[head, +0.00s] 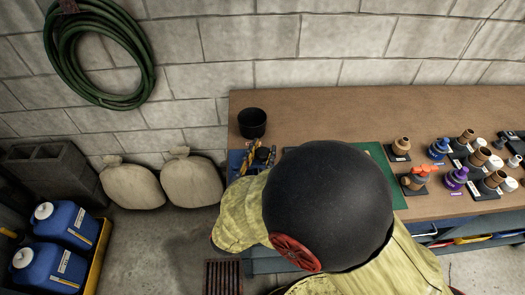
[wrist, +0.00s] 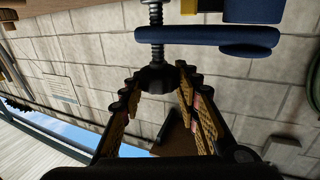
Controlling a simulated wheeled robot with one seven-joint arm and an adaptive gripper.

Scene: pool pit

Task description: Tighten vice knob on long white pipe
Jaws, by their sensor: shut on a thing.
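The black vice knob (wrist: 158,77) sits at the end of a threaded screw (wrist: 156,25) in the wrist view. The screw runs up to a blue vice part (wrist: 207,42). My gripper (wrist: 159,80) has its dark fingertips on both sides of the knob and is shut on it. In the head view, my black, rounded arm part and yellow-green sleeve cover most of the vice area. A blue part of the vice (head: 236,160) shows at the bench's left end. I cannot make out the long white pipe in either view.
The brown workbench (head: 330,110) carries a black cup (head: 252,123), a green mat (head: 384,170) and several fittings at right. Two sacks (head: 190,178), blue jugs (head: 72,222) and a coiled green hose (head: 98,50) are at left. A floor grate (head: 223,276) lies below the bench.

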